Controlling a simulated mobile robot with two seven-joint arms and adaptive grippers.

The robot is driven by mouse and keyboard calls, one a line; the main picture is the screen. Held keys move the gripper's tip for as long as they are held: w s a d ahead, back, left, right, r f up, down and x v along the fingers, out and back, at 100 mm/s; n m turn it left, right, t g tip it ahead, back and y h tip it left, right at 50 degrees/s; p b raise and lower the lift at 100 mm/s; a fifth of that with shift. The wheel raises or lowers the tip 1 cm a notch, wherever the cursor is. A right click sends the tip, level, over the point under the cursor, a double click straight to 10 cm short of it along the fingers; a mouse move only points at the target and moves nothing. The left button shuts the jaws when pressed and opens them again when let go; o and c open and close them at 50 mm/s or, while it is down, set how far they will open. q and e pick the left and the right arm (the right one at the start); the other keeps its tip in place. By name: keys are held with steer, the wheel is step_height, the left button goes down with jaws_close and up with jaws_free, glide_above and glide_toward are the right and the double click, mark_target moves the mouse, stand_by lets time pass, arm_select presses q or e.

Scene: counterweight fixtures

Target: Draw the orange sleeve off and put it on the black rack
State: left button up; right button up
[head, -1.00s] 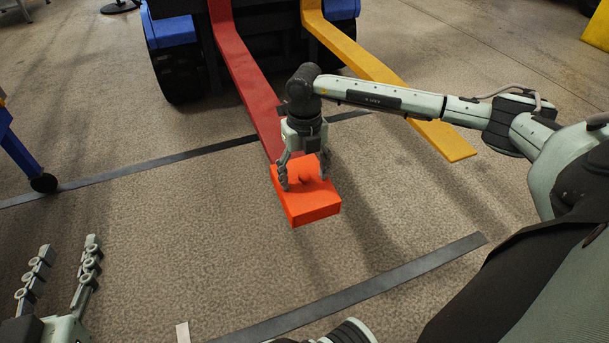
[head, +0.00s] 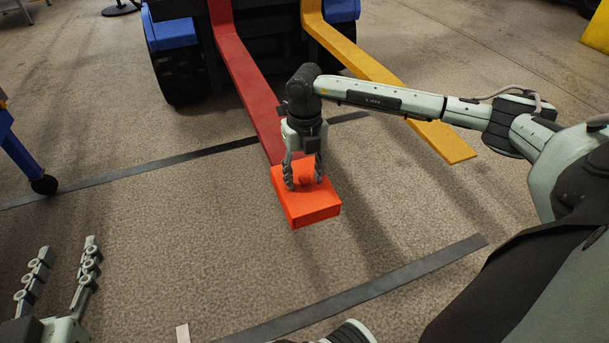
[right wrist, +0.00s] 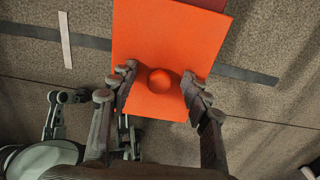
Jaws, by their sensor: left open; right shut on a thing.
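The orange sleeve (head: 313,206) sits around the end of the red fork (head: 246,82) in the head view. It has a round orange knob on its top face. My right gripper (head: 305,184) is above the sleeve and shut on this knob. The right wrist view shows the knob (right wrist: 160,81) between the fingertips and the flat orange face around it, with a bit of the red fork beyond. My left gripper (head: 60,270) is open and empty at the lower left, away from the sleeve. I do not see a black rack in these views.
A yellow fork (head: 390,80) runs beside the red one on the right, its end bare. The vehicle's wheel (head: 178,75) stands behind. A blue frame with a caster (head: 44,184) is at the left. Dark strips mark the floor; the floor in front is open.

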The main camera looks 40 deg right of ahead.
mark_target(309, 195)
steer(key=shift+s+a+f, duration=0.2)
steer(key=shift+s+f, duration=0.1)
steer(key=shift+f, duration=0.05)
jaws_close()
steer(key=shift+s+a+r+p, duration=0.15)
steer(key=shift+s+p, duration=0.2)
steer(key=shift+s, duration=0.35)
steer(key=shift+s+a+f+p, duration=0.1)
steer(key=shift+s+p, duration=0.25)
steer(key=shift+s, duration=0.3)
steer(key=shift+s+a+p, duration=0.25)
steer(key=shift+s+p, duration=0.05)
steer(key=shift+s, duration=0.95)
steer(key=shift+s+a+p, duration=0.25)
steer(key=shift+s, duration=1)
steer(key=s+a, duration=0.2)
steer(key=s, duration=0.8)
steer(key=shift+s+a+r, duration=0.2)
steer(key=shift+s+a, duration=0.05)
steer(key=shift+a, duration=0.05)
